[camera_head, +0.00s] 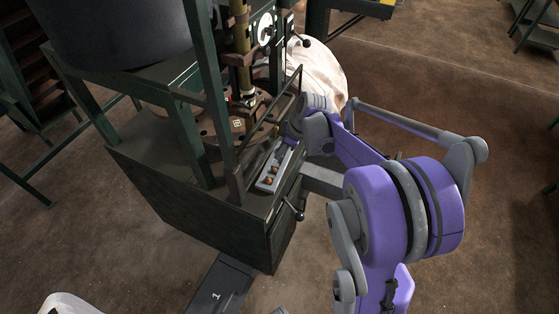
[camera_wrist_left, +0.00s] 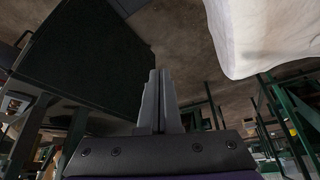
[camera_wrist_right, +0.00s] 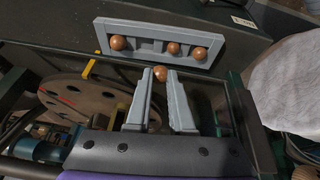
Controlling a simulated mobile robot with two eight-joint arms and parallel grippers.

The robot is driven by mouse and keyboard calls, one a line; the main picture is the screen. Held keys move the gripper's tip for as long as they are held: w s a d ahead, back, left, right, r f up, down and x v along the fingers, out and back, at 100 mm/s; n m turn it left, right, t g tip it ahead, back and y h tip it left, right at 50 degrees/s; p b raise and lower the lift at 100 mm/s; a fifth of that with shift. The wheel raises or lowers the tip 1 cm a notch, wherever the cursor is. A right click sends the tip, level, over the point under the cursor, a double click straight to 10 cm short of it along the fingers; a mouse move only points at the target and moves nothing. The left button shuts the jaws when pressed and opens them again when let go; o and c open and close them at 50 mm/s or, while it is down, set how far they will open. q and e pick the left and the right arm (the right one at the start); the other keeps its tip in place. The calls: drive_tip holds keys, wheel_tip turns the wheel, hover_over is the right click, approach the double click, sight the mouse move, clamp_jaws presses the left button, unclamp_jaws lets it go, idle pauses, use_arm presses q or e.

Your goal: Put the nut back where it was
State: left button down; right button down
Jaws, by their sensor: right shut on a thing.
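The nut (camera_wrist_right: 160,73) is a small orange-brown ball-like piece between the fingertips of my right gripper (camera_wrist_right: 160,85), which is shut on it in the right wrist view. Just beyond it is a grey tray (camera_wrist_right: 101,33) with three similar pieces: one at left (camera_wrist_right: 118,42) and two at right (camera_wrist_right: 173,47). An open gap lies between them. The held nut appears apart from the tray. In the head view the right gripper (camera_head: 289,141) is at the tray's (camera_head: 262,184) far end, its fingertips largely hidden. My left gripper (camera_wrist_left: 160,82) is shut and empty in the left wrist view.
The tray lies on the dark machine cabinet (camera_head: 190,218), beside green frame posts and a round brown plate (camera_wrist_right: 75,95). A black-knobbed lever (camera_head: 298,214) sticks out of the cabinet's front. A white bulk bag (camera_head: 325,72) stands behind.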

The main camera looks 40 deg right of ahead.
drive_tip(key=shift+w+f, duration=0.1)
drive_tip(key=shift+f, duration=2.5)
drive_tip(key=shift+f, duration=0.1)
drive_tip(key=shift+f+b, duration=0.3)
drive_tip(key=shift+b, duration=0.2)
drive_tip(key=c, duration=0.8)
unclamp_jaws()
drive_tip(key=shift+r, duration=0.1)
